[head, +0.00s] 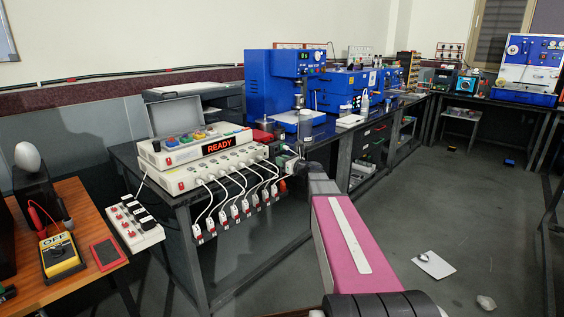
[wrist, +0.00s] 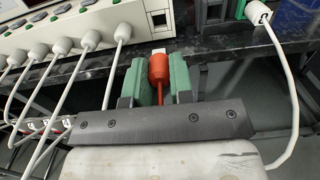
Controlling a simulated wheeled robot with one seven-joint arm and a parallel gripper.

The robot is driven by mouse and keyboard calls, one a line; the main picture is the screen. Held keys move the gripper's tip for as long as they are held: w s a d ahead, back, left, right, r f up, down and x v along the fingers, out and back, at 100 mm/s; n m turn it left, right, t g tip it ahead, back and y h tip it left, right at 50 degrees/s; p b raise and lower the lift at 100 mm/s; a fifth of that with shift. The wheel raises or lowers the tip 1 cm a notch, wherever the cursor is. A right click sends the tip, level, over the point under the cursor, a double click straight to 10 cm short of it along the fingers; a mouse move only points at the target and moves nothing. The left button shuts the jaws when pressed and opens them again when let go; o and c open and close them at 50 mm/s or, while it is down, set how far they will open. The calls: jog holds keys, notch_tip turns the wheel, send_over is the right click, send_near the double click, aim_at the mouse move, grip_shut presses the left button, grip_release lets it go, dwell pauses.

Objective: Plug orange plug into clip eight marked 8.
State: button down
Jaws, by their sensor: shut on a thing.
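The orange plug (wrist: 158,69) sits between the two green fingers of my gripper (wrist: 159,80) in the wrist view. My gripper is shut on it. A white tip shows just beyond the plug, and an orange lead runs back toward the gripper body. In the head view my gripper (head: 299,163) is at the right end of the white tester, by the bench front. Several white clips (head: 234,211) hang in a row along the bench front. The number 8 is not readable, so I cannot tell which is clip eight. A small orange piece shows at the row's right end.
The tester (head: 215,166) has a red READY display and several white leads hanging from its front. In the wrist view, a white connector (wrist: 259,13) with a loose cable is at the upper right. An orange-topped table (head: 75,203) with a yellow meter (head: 60,256) stands at left.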

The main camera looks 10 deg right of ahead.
jog(key=shift+x, duration=2.9)
jog(key=shift+x, duration=1.2)
jog(key=c, duration=0.9)
grip_release()
jog(key=v, duration=1.1)
